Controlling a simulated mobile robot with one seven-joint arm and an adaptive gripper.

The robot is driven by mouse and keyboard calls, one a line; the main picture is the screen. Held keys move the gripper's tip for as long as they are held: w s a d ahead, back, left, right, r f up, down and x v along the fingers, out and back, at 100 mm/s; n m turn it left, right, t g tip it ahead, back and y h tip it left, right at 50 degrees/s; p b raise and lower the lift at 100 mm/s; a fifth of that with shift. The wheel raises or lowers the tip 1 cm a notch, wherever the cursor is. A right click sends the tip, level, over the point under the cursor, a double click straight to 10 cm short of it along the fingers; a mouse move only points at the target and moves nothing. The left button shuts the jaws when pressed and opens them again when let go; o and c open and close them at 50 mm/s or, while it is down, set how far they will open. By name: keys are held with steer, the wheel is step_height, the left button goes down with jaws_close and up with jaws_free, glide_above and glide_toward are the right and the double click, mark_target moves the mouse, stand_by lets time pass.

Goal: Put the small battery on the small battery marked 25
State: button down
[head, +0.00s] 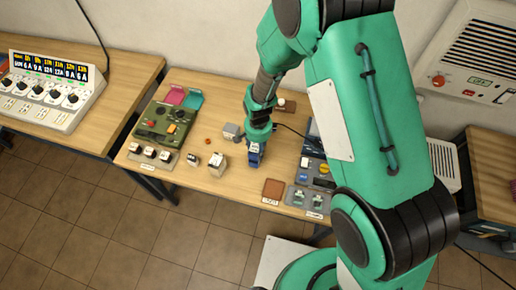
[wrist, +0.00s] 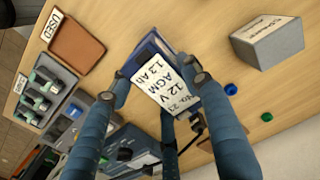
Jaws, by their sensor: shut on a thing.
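My gripper (head: 257,142) is shut on a small blue battery (head: 254,158), low over the wooden table. In the wrist view the held battery (wrist: 178,88) sits between my fingers, with a white label reading 12 V AGM 1.3 Ah. I cannot make out which thing is the battery marked 25. Whether the held battery touches anything below is hidden.
A grey labelled block (wrist: 266,40) stands close by. A brown tray (wrist: 75,47) by a USED label lies near the table's front edge. A blue cap (wrist: 231,88) and a green cap (wrist: 266,117) lie loose. A green device (head: 165,123) stands at the left, a charger (head: 312,172) at the right.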

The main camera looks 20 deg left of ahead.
steer(key=shift+f, duration=0.5)
steer(key=shift+w+f+b, duration=0.1)
steer(key=shift+f+b, duration=0.2)
steer(key=shift+f, duration=0.1)
steer(key=c, duration=0.9)
jaws_free()
steer(key=shift+r, duration=0.2)
step_height(320, 180, up, 12)
steer(key=shift+r+p, duration=0.2)
steer(key=shift+p, duration=0.2)
